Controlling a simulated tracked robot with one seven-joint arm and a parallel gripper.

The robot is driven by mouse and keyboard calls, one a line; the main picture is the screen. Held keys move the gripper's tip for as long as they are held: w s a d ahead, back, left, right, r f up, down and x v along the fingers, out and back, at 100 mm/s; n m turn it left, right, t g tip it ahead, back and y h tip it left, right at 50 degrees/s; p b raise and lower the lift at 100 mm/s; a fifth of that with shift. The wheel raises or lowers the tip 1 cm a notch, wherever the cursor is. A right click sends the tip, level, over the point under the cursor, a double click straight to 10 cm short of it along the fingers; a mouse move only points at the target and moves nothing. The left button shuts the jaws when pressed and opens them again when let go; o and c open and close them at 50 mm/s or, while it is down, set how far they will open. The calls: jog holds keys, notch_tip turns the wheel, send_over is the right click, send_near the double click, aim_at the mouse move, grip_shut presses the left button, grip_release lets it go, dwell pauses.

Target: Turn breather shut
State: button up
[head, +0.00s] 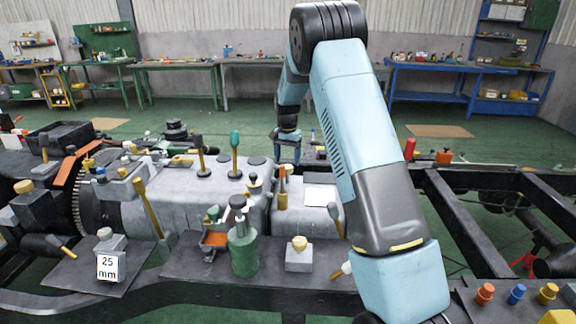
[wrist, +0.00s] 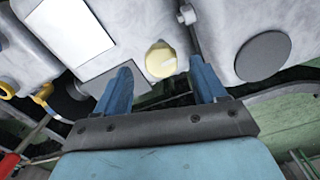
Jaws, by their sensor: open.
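A cream round knob (wrist: 160,59) with a small pale mark, possibly the breather, sits on a grey casing in the wrist view. My gripper (wrist: 161,68) has its two blue fingers spread, one on each side of the knob. The fingertips look apart from the knob, and I cannot tell how deep they reach. In the head view my gripper (head: 288,150) points down behind the pale grey gearbox casing (head: 215,195). The knob between the fingers cannot be made out there.
In the wrist view, a white plate (wrist: 70,28), a dark disc (wrist: 263,57) and a thin rod (wrist: 189,22) lie near the fingers. In the head view, upright levers, a green bottle-like part (head: 243,250) and a grey block with a cream knob (head: 299,255) stand in front.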

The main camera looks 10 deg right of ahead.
aim_at(288, 167)
notch_tip(288, 167, up, 10)
dwell(0.4)
jog(key=s+d+r+n+t, duration=0.1)
jog(key=s+r+n, duration=0.1)
jog(key=s+r, duration=0.75)
jog(key=s+r+n+t, duration=0.15)
jog(key=s+r, duration=0.45)
jog(key=s, duration=0.7)
jog(key=s+f+n+t, duration=0.2)
jog(key=s+n+t, duration=0.1)
jog(key=s, duration=2.3)
